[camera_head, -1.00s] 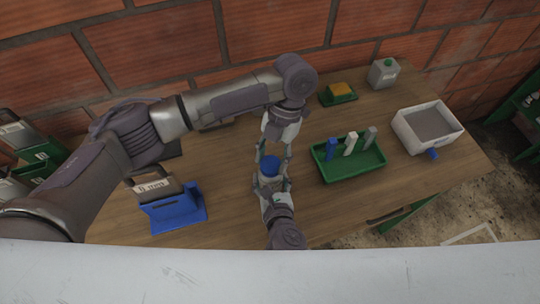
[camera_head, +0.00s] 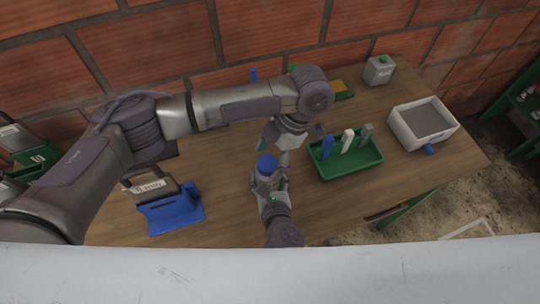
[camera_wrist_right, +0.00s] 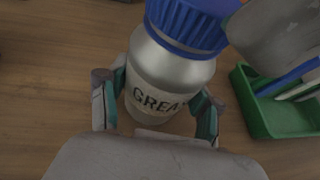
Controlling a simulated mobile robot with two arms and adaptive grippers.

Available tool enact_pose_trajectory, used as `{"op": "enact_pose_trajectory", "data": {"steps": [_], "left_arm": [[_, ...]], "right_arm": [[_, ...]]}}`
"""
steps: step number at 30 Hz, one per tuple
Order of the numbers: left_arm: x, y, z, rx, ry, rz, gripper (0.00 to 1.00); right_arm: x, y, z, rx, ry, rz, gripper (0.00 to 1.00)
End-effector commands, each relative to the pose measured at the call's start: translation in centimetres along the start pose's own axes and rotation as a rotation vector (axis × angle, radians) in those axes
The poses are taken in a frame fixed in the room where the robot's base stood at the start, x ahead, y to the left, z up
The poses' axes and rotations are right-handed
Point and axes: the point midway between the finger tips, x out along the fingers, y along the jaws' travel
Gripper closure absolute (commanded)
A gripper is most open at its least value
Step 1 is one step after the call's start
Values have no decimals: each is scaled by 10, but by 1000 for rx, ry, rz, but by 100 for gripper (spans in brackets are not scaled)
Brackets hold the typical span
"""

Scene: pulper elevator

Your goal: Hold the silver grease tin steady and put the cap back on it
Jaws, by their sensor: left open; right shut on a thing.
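The silver grease tin (camera_wrist_right: 160,75) stands upright in the right wrist view, with its GREASE label towards my right wrist. My right gripper (camera_wrist_right: 158,100) is shut on it, one finger on each side of the body. The ribbed blue cap (camera_wrist_right: 190,24) sits on top of the tin. The cap (camera_head: 266,164) also shows in the head view. My left gripper (camera_head: 274,150) is open just above and behind the cap, apparently clear of it. Part of it shows as a grey shape at the upper right of the wrist view. How tightly the cap sits cannot be told.
A green tray (camera_head: 345,167) with blue, white and grey upright things stands right of the tin. A white box (camera_head: 449,131) is farther right and a grey can (camera_head: 379,70) at the back. A blue holder (camera_head: 176,214) stands left. Bare wood (camera_head: 225,185) lies between holder and tin.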

Motion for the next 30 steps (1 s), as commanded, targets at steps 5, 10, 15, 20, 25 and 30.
{"op": "enact_pose_trajectory", "data": {"steps": [5, 10, 15, 20, 25, 30], "left_arm": [[-2, 0, -1, -1, -1, 0, 23], [-18, 0, -7, 0, -2, 1, 23], [-38, 0, -16, -1, -1, 2, 23], [-42, 0, -18, 0, 0, 0, 23], [-41, 0, -18, -2, 0, -1, 28], [-42, 0, -18, -100, -10, -1, 28]], "right_arm": [[0, 0, 0, 0, 0, 0, 100], [0, 0, 0, 0, 0, 0, 100], [0, 0, 0, 0, 0, 1, 100], [0, 0, 0, 0, 0, 1, 100], [0, 0, 0, 0, -1, 1, 100], [0, 0, 0, 0, -1, 1, 100]]}}
